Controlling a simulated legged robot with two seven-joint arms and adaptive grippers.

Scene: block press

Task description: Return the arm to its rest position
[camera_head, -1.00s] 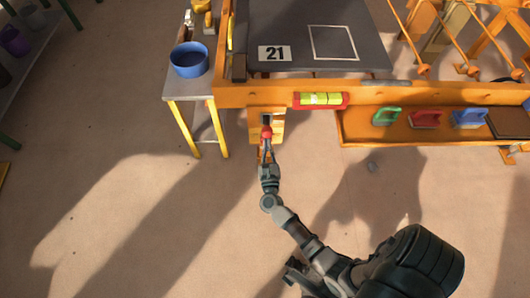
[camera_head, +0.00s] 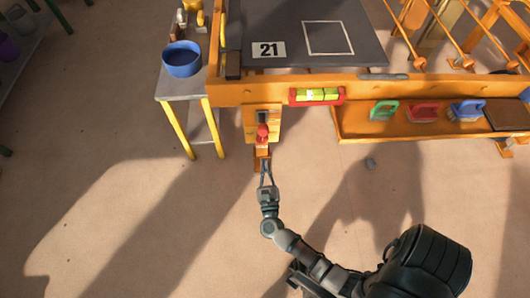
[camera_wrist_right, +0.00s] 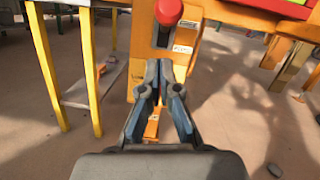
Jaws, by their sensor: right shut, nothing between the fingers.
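My right gripper (camera_head: 265,165) is at the centre of the head view, just below a red-knobbed lever (camera_head: 262,132) on the front of the orange press (camera_head: 225,92). In the right wrist view, my right gripper's fingers (camera_wrist_right: 158,80) are together with nothing between them. The red knob (camera_wrist_right: 168,12) shows beyond them at the top, apart from the fingertips. The lever's dark slot is in the orange box below the knob. My left gripper is not seen.
A side table with a blue bowl (camera_head: 181,59) stands left of the press. A red level with a yellow vial (camera_head: 317,96) is on the front beam.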

